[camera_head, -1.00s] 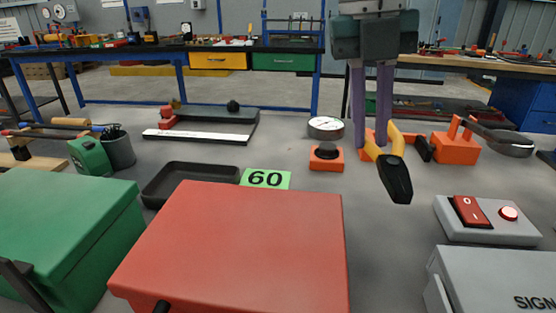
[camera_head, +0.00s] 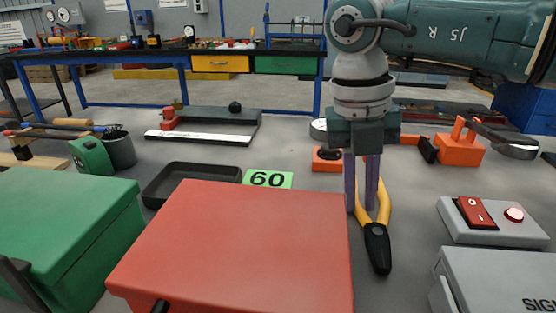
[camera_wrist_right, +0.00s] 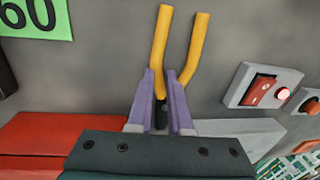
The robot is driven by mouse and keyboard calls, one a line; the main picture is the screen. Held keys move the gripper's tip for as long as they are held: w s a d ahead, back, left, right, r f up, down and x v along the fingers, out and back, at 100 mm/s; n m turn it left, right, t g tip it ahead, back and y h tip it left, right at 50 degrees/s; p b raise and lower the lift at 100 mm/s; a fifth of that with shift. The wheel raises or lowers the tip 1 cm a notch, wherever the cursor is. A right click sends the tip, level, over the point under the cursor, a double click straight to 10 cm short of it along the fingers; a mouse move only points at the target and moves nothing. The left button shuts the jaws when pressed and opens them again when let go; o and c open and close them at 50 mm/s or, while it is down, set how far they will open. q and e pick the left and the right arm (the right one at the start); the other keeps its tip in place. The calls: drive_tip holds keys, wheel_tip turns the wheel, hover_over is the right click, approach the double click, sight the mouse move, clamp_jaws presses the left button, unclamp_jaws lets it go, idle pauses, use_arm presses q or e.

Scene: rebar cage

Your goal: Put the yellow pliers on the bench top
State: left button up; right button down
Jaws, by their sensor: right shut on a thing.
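The yellow pliers (camera_head: 385,203) have yellow handles and a black head (camera_head: 377,248). My right gripper (camera_head: 362,207) is shut on them, its purple fingers pointing down on either side. In the right wrist view the yellow handles (camera_wrist_right: 158,48) stretch away from the gripper (camera_wrist_right: 160,88), and a dark part shows between the fingers. The pliers are over the grey bench top (camera_head: 285,138), to the right of the red box; I cannot tell whether they touch it. My left gripper is not in view.
The red box (camera_head: 235,235) stands close left of the pliers. A grey switch box (camera_head: 495,232) and a grey sign box (camera_head: 500,280) are to the right. An orange button box (camera_head: 326,160) and orange block (camera_head: 458,150) lie behind. A black tray (camera_head: 185,180) is left.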

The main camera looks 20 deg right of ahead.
drive_tip(key=c, duration=0.8)
unclamp_jaws()
drive_tip(key=shift+c, duration=0.2)
drive_tip(key=shift+r, duration=0.2)
wheel_tip(320, 180, up, 12)
drive_tip(key=a, duration=0.1)
drive_tip(key=shift+w+a+f+p, duration=0.15)
drive_tip(key=shift+w+a+p, duration=0.1)
drive_tip(key=shift+w+p, duration=0.1)
